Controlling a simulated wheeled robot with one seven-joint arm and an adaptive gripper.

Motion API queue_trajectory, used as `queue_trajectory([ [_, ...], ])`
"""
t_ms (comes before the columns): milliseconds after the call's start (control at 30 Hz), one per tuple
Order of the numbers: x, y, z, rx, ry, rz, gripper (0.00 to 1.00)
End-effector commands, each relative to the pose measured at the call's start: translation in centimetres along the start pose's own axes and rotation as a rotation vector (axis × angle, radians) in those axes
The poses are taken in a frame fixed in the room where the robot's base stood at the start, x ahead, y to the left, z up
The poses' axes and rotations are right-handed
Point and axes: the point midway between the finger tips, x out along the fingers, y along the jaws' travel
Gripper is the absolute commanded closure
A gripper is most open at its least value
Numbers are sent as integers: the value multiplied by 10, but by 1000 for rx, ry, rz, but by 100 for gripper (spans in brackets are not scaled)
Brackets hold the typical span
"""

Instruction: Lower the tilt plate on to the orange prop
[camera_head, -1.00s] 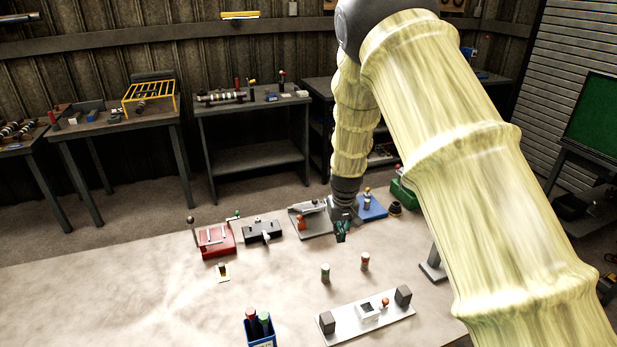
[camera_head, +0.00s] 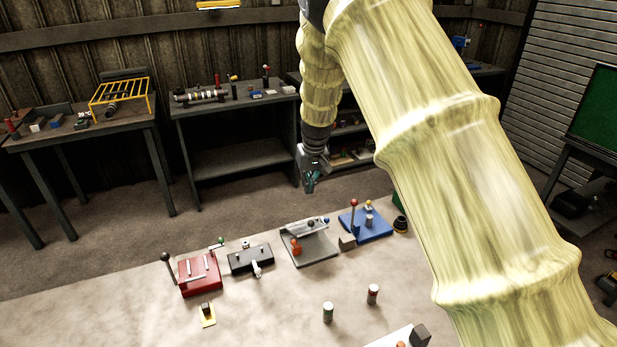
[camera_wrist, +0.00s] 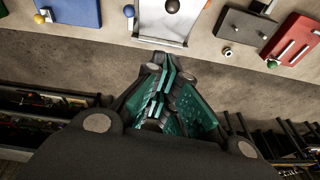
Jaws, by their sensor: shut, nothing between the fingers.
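The tilt-plate fixture has a grey base (camera_head: 313,252) near the far edge of the table. Its pale tilt plate (camera_head: 298,229) lies at a slant over the base's back part, with a small blue ball near its right end. The orange prop (camera_head: 296,246) stands on the base at the front left of the plate. I cannot tell whether plate and prop touch. My gripper (camera_head: 310,184) is shut and empty, raised beyond the table's far edge, behind the fixture. In the wrist view, my gripper (camera_wrist: 165,72) points toward the fixture's plate (camera_wrist: 168,24), apart from it.
A blue fixture (camera_head: 368,228) with a red-knobbed lever stands right of the base. A black fixture (camera_head: 250,259) and a red fixture (camera_head: 199,276) stand to its left. Open floor lies behind the table.

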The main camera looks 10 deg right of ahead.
Motion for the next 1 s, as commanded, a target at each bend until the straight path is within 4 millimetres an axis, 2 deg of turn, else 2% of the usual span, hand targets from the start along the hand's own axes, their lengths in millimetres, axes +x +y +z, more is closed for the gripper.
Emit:
queue_trajectory([
  [200, 36, 2, -6, 1, -10, 0, 100],
  [533, 69, 3, -4, 2, -9, 0, 100],
  [800, 75, 3, 24, 4, -10, -1, 100],
  [1000, 78, 2, 32, 2, -8, 0, 100],
])
